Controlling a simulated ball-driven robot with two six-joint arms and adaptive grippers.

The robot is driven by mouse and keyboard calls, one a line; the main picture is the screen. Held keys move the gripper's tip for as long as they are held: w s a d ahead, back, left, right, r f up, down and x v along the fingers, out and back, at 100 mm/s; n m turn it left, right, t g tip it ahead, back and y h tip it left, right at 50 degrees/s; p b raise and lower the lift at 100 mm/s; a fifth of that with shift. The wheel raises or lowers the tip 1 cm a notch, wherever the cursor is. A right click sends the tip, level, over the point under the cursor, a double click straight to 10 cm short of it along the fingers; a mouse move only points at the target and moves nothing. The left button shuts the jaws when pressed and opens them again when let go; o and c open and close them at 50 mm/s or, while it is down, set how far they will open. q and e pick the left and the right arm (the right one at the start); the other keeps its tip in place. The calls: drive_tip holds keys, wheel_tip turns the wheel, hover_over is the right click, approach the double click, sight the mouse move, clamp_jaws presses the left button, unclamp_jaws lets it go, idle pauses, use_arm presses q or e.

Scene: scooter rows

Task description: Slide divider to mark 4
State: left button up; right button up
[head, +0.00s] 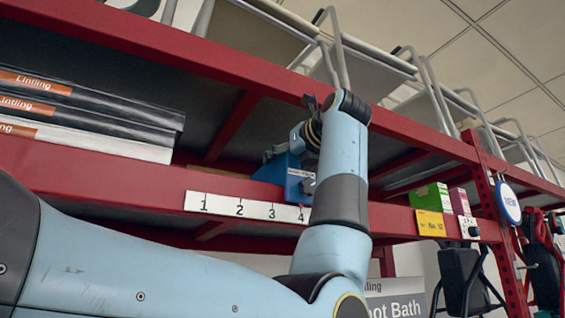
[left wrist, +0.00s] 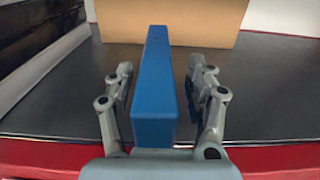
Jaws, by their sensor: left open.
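The blue divider (head: 271,172) stands on the red shelf, and its front end shows above the 4 end of the white number strip (head: 222,207). The strip reads 1 to 4 from left to right; my arm hides what lies right of the 4. In the left wrist view the divider (left wrist: 154,95) is an upright blue slab pointing away from me. My left gripper (left wrist: 160,75) is open, with one finger on each side of the divider and a visible gap on both sides. In the head view my left arm mostly hides the gripper. My right gripper is not in view.
A cardboard box (left wrist: 200,22) stands behind the divider. The dark shelf floor (left wrist: 260,90) right of the divider is bare. Green (head: 432,197) and pink boxes stand farther right.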

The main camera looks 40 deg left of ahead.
use_arm(q)
drive_tip(key=v, duration=0.7)
idle(0.5)
